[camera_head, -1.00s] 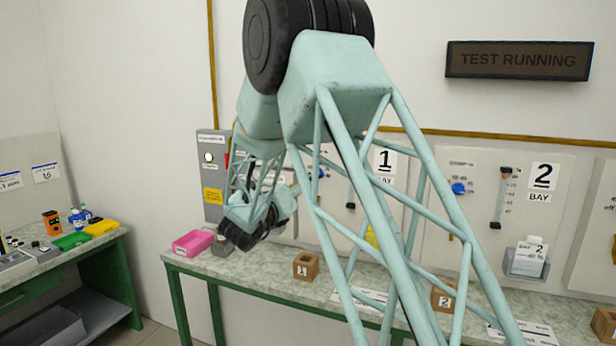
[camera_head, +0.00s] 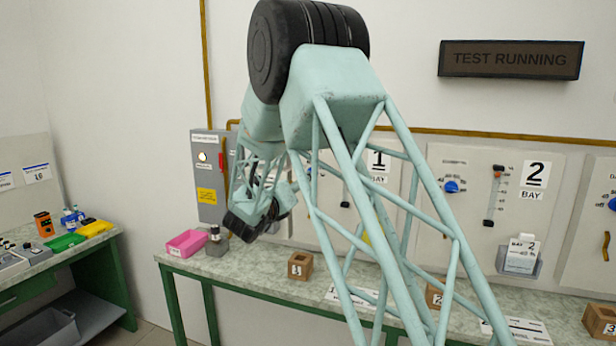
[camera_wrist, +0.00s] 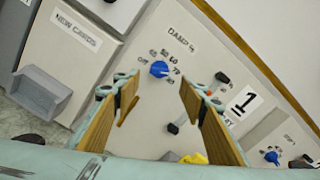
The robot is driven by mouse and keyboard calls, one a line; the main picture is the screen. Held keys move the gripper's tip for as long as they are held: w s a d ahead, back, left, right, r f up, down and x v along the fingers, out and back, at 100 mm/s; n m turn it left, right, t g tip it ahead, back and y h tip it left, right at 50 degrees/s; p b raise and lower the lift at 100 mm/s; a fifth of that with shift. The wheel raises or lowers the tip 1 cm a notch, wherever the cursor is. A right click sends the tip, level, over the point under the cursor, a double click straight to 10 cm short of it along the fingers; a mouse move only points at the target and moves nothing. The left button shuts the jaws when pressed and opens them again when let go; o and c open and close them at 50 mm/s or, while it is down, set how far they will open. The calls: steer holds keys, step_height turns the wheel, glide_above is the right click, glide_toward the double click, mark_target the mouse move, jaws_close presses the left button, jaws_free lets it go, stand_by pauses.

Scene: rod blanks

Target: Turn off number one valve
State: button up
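The bay 1 panel fills the middle of the wrist view. Its blue knob (camera_wrist: 159,69) sits in a dial headed "DAMP %", with an "off" mark at its left and numbers around the top. The knob's exact setting is too small to read. My gripper (camera_wrist: 160,90) is open and empty, its two wood-coloured fingers on either side below the knob and apart from it. A yellow object (camera_wrist: 193,158) shows partly at the bottom; I cannot tell what it is. The "1" sign (camera_wrist: 243,103) is to the right. In the head view, my arm largely covers this panel.
A "NEW CARDS" box (camera_wrist: 75,30) with a grey tray is at the left. The bench holds a pink bin (camera_head: 187,243) and wooden blocks (camera_head: 300,266). A dark "TEST RUNNING" sign (camera_head: 510,60) hangs above.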

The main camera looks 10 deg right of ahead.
steer(key=x, duration=0.9)
steer(key=shift+w+d, duration=0.2)
steer(key=shift+w, duration=0.1)
steer(key=shift+c, duration=0.4)
steer(key=c, duration=0.8)
